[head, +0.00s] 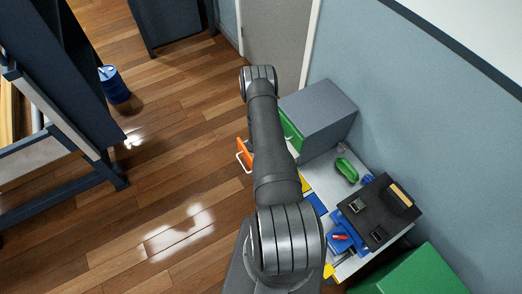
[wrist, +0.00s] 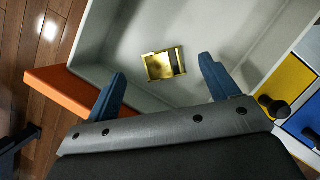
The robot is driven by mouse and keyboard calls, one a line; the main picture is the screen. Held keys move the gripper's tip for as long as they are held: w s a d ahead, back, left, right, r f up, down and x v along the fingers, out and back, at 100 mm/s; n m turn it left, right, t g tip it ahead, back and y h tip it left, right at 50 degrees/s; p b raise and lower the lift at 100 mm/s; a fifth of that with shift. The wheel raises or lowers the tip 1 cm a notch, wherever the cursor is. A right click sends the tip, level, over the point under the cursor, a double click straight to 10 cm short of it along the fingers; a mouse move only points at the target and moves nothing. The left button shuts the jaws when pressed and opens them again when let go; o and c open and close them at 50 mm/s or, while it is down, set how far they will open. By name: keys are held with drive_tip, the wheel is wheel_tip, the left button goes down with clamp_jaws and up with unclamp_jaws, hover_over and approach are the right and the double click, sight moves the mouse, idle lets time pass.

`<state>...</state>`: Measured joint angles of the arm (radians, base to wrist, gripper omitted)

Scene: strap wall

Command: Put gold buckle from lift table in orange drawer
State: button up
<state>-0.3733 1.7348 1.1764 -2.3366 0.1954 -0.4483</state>
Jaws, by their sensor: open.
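The orange drawer (head: 243,154) is pulled out from the cabinet in the head view, mostly hidden behind my arm. In the wrist view its orange front (wrist: 58,88) is at left and its pale grey inside fills the middle. The gold buckle (wrist: 152,66) lies inside the drawer, apparently flat on its floor. My gripper (wrist: 162,66) is open over the drawer, its two blue fingers on either side of the buckle in the picture and apart from it. The lift table (head: 368,222), with a dark top, stands at right in the head view; small metal buckles lie on it.
The grey cabinet (head: 322,110) with a green side stands against the wall. A green object (head: 347,169) lies on the white bench beside it. Blue and yellow drawer fronts with a black knob (wrist: 272,106) are close at right in the wrist view. Open wooden floor lies left.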

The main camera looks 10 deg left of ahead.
drive_tip(key=v, duration=1.2)
drive_tip(key=shift+r, duration=0.4)
drive_tip(key=x, duration=1.2)
drive_tip(key=shift+f, duration=0.6)
drive_tip(key=shift+r, duration=0.1)
drive_tip(key=shift+r, duration=0.1)
